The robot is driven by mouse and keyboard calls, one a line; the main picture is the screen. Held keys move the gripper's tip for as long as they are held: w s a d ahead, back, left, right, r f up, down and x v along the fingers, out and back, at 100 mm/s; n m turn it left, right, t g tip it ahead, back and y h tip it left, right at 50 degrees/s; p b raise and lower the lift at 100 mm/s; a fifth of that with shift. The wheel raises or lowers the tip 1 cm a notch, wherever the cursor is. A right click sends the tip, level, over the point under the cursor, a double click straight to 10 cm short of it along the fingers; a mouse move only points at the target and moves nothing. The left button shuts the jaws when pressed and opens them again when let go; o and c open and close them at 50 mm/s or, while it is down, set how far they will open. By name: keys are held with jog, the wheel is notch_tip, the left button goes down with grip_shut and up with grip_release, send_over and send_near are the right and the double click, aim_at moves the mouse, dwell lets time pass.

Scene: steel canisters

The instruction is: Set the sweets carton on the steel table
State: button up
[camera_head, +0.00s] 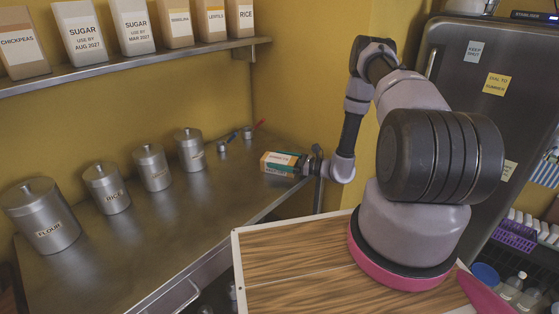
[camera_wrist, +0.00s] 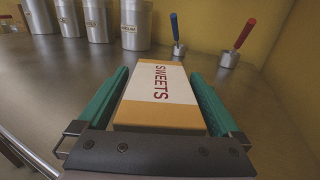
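The sweets carton (camera_head: 279,162) is a small orange and white box near the right end of the steel table (camera_head: 190,225). In the wrist view the carton (camera_wrist: 161,88) lies with its SWEETS label facing the camera. My gripper (camera_head: 296,166) is at the carton's right end in the head view. In the wrist view the two green fingers of my gripper (camera_wrist: 161,95) stand one on each side of the carton, with narrow gaps showing between them and its sides. The carton appears to lie on the tabletop; its underside is hidden.
Steel canisters, among them FLOUR (camera_head: 45,218) and RICE (camera_head: 107,190), line the back of the table. Two small pots with a blue-handled tool (camera_wrist: 177,38) and a red-handled tool (camera_wrist: 237,45) stand beyond the carton. A shelf (camera_head: 140,62) hangs above. The middle tabletop is clear.

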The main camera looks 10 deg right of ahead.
jog(key=shift+d+r, duration=0.1)
jog(key=v, duration=1.2)
notch_tip(320, 180, up, 27)
jog(key=n+g+h, duration=0.4)
jog(key=n+g, duration=0.6)
jog(key=n, duration=0.3)
send_over(296, 162)
jog(key=s+a, duration=0.2)
jog(key=s, duration=0.6)
jog(key=s+d+r+n+t+h, duration=0.2)
jog(key=s+r+n+t+h, duration=0.5)
jog(key=s+r, duration=1.1)
notch_tip(296, 162, up, 3)
jog(key=shift+f+t+h, duration=0.2)
jog(key=shift+t+h, duration=0.1)
jog(key=shift+h, duration=0.8)
